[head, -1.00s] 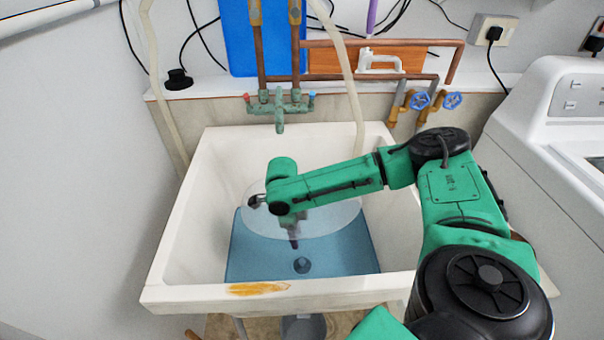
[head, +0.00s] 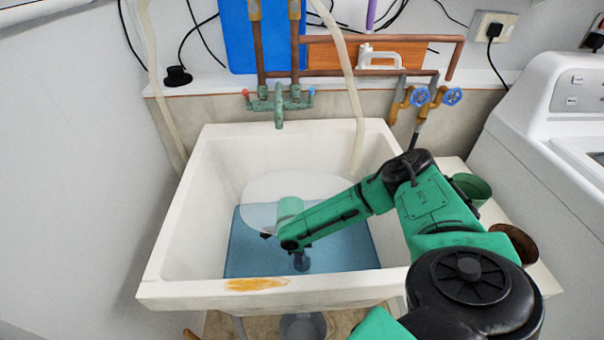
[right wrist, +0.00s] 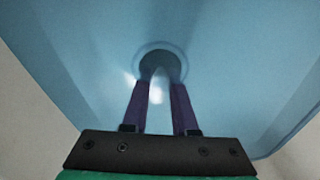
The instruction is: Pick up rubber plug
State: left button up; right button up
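A dark round piece (right wrist: 162,64), the plug or the drain opening, lies at the bottom of the blue water in my right wrist view. I cannot tell which it is. My right gripper (right wrist: 162,86) points down at it, its two purple fingers apart with the tips at its near edge. Nothing is clearly held between them. In the head view my right wrist is low inside the white sink (head: 172,250) and hides most of the fingers. A black, hat-shaped piece (head: 178,76) stands on the back ledge at the left. My left gripper is not seen.
Green taps (head: 279,103) and pale hoses (head: 352,80) hang at the sink's back. A green pot (head: 472,187) and a brown bowl (head: 515,241) stand right of the sink, beside a white washing machine (head: 540,140). The sink walls surround my right gripper.

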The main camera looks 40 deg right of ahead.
grip_shut()
notch_tip(320, 180, up, 20)
jog(key=p, duration=0.6)
jog(key=shift+p, duration=0.4)
jog(key=shift+p, duration=0.75)
